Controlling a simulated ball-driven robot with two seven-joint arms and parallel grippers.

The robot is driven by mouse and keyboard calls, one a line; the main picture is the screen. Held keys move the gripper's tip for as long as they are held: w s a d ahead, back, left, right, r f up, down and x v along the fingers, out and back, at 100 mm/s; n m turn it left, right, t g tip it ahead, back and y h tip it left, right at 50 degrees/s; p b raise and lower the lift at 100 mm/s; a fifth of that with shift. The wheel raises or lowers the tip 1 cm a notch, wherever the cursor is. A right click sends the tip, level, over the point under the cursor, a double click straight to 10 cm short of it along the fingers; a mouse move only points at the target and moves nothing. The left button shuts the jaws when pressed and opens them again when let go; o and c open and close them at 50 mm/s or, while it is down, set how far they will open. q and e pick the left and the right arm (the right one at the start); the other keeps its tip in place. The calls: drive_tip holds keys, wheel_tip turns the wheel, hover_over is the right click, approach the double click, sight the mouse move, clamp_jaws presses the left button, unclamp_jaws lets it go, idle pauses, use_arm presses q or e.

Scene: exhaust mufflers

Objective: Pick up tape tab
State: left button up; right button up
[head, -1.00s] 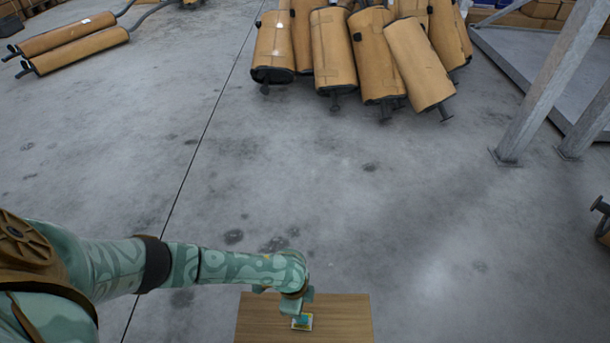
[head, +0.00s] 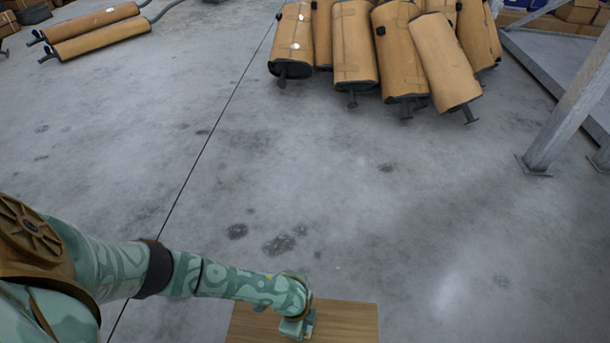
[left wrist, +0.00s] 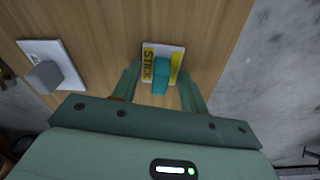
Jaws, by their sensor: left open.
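The tape tab appears to be the teal tab (left wrist: 160,79) in the left wrist view. It stands on a small white card (left wrist: 176,51) with yellow strips, one lettered "STICK". The card lies on a wooden surface (head: 350,322). My left gripper (left wrist: 161,84) is open, with one finger on each side of the teal tab. Whether the fingers touch the tab cannot be told. In the head view my left gripper (head: 297,326) is over the wooden surface and mostly hides the card. My right gripper is not in view.
A grey block (left wrist: 44,77) on another white card (left wrist: 62,62) is to the left in the wrist view. The concrete floor between is clear.

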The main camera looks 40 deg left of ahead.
use_arm(q)
clamp_jaws()
idle(0.4)
